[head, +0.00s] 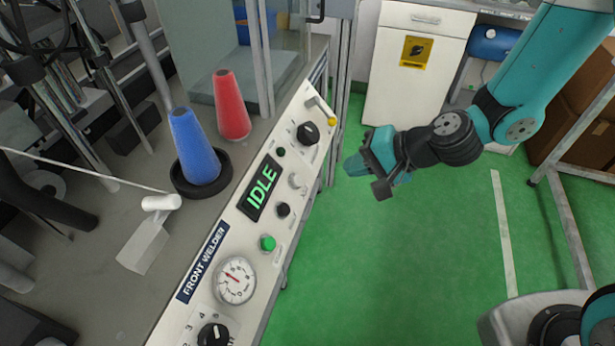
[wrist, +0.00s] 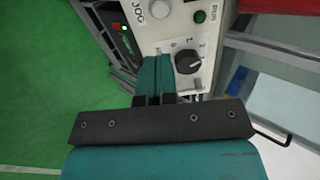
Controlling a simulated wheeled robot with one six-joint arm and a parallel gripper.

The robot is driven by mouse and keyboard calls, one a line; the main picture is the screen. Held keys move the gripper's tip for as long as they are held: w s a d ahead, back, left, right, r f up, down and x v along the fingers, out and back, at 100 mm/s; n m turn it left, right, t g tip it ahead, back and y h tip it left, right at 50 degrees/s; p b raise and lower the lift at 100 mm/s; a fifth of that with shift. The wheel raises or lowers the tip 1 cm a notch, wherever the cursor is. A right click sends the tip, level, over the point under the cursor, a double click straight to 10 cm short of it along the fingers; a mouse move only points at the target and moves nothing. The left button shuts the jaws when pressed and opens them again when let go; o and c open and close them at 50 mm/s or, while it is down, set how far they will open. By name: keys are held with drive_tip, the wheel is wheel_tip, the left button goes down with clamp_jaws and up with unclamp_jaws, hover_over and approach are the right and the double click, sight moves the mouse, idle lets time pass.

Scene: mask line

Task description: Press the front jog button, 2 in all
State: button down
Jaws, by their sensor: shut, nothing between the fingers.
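The front welder panel (head: 218,262) slopes along the bench edge in the head view, its display (head: 262,187) reading IDLE. The jog button, a pale round cap (head: 297,181), is on the panel right of the display. In the wrist view the jog button (wrist: 160,9) is at the top edge beside the JOG label, partly cut off. My gripper (head: 354,166) is shut and empty, right of the panel and apart from it in the head view. In the wrist view its teal fingers (wrist: 157,60) point at the panel's end, just left of a black selector knob (wrist: 188,62).
A blue cone (head: 194,146) and a red cone (head: 231,105) stand on the bench. Green floor (head: 420,250) lies open to the right.

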sight(299, 182)
drive_tip(key=p+x, duration=0.1)
drive_tip(key=x, duration=1.1)
drive_tip(key=shift+a+f, duration=0.15)
drive_tip(key=shift+b+x, duration=0.35)
drive_tip(key=shift+x, duration=0.4)
drive_tip(key=shift+a+f, duration=0.1)
drive_tip(key=shift+a, duration=0.05)
drive_tip(key=v, duration=1.4)
drive_tip(key=shift+d+p, duration=0.2)
drive_tip(key=shift+p, duration=0.2)
drive_tip(key=s+r+n+g+h+p, duration=0.1)
drive_tip(key=s+r+n, duration=0.2)
drive_tip(key=r, duration=0.3)
drive_tip(key=s+r+n+g+p, duration=0.1)
drive_tip(key=s+r+n+g, duration=0.15)
drive_tip(key=r, duration=0.35)
drive_tip(key=s+d+r+n+h+p, duration=0.1)
drive_tip(key=s+d+r+n+h, duration=0.3)
drive_tip(key=s+r, duration=0.6)
drive_tip(key=s+d+n, duration=0.1)
drive_tip(key=s+n, duration=0.1)
drive_tip(key=s, duration=0.1)
drive_tip(key=shift+r, duration=0.25)
